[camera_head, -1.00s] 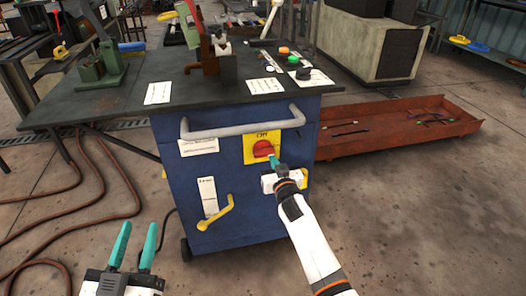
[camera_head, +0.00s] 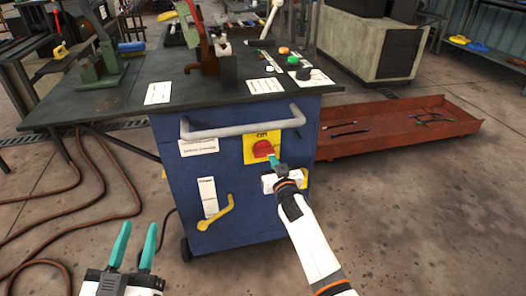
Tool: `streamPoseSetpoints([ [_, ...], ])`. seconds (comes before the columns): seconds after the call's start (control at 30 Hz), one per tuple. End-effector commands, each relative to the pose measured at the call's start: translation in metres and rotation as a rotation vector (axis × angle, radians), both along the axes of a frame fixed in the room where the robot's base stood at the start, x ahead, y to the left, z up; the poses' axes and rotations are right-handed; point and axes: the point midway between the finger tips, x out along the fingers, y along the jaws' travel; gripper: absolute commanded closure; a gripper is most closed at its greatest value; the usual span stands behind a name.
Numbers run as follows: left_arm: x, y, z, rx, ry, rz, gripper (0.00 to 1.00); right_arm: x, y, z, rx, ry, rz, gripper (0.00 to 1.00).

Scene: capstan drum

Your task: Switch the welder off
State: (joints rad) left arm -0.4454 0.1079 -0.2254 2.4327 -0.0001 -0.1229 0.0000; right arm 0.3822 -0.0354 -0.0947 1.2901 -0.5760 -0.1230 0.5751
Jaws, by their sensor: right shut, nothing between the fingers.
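The blue welder cabinet (camera_head: 235,185) stands under the dark worktop. On its front is a yellow plate (camera_head: 250,156) with a red rotary switch (camera_head: 262,148) and a word above it that I cannot read surely. My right gripper (camera_head: 272,158) is shut, its teal fingertips at the lower right edge of the red switch; whether they touch it I cannot tell. The gripper hides part of the plate's lower right. My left gripper (camera_head: 139,226) is open and empty, low at the left, well away from the cabinet.
A grey handle bar (camera_head: 243,130) crosses the cabinet above the switch. A yellow lever (camera_head: 216,213) sits lower on the front. Brown hoses (camera_head: 97,200) lie on the floor at the left. A rusty tray (camera_head: 400,140) lies behind at the right.

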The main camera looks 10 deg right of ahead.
Motion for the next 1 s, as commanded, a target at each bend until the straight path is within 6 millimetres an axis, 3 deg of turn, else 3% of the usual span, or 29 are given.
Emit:
streamPoseSetpoints([
  [0.3,0.0,0.0,0.0,0.002,0.007,0.0,0.64,0.0,0.0,0.001,0.0,0.0,0.0,1.0],
  [0.63,0.004,0.003,-0.025,0.045,0.167,0.009,0.64,0.0,-0.004,0.005,0.0,0.0,0.0,1.0],
  [1.0,0.004,0.003,-0.027,0.049,0.184,0.011,0.64,0.0,-0.004,0.006,0.0,0.0,0.0,1.0],
])
